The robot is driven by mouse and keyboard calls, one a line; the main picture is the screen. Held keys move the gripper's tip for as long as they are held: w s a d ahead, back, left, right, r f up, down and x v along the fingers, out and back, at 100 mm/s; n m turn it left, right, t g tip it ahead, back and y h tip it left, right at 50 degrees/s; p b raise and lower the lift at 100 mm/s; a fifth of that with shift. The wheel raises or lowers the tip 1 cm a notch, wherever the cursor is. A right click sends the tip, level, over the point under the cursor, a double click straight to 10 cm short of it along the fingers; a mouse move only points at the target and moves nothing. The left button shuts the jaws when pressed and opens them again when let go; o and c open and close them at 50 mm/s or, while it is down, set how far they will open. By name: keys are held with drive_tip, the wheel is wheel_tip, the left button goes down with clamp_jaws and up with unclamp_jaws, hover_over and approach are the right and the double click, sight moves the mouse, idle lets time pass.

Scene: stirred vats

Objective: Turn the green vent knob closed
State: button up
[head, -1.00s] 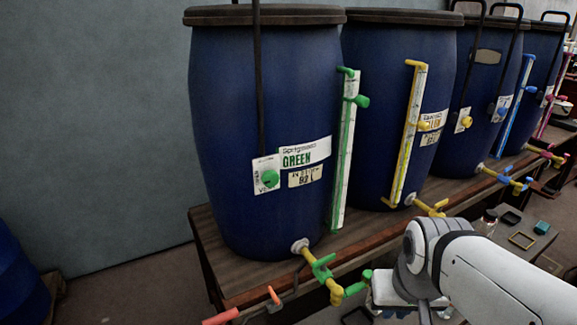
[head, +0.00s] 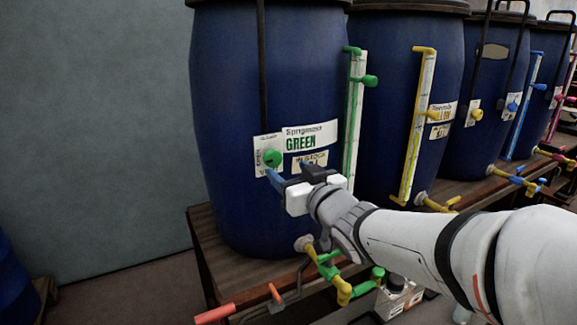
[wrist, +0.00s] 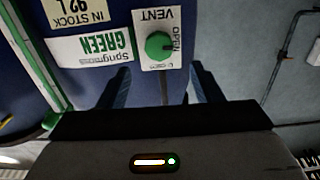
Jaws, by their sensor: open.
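The green vent knob (head: 272,158) is a small round knob on a white plate (head: 262,143) on the front of the blue vat (head: 225,100) labelled GREEN. My gripper (head: 289,171) is just below and right of the knob in the head view, its blue fingers pointing at the vat. In the wrist view the knob (wrist: 158,45) appears upside down, between and beyond the fingertips of my open gripper (wrist: 161,68). The fingers look apart from the knob and hold nothing. The plate reads OPEN and VENT; I cannot tell the knob's exact setting.
A black rod (head: 262,70) runs down the vat to the plate. A sight tube (head: 353,120) with green fittings stands right of the label. A tap with a green handle (head: 325,266) is below my arm. More vats (head: 400,80) stand to the right. Left of the vat is free.

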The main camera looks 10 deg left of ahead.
sight(275, 158)
drive_tip(key=x, duration=0.7)
drive_tip(key=shift+w+a, duration=0.1)
drive_tip(key=shift+w, duration=0.15)
drive_tip(key=shift+c, duration=0.2)
drive_tip(key=c, duration=1)
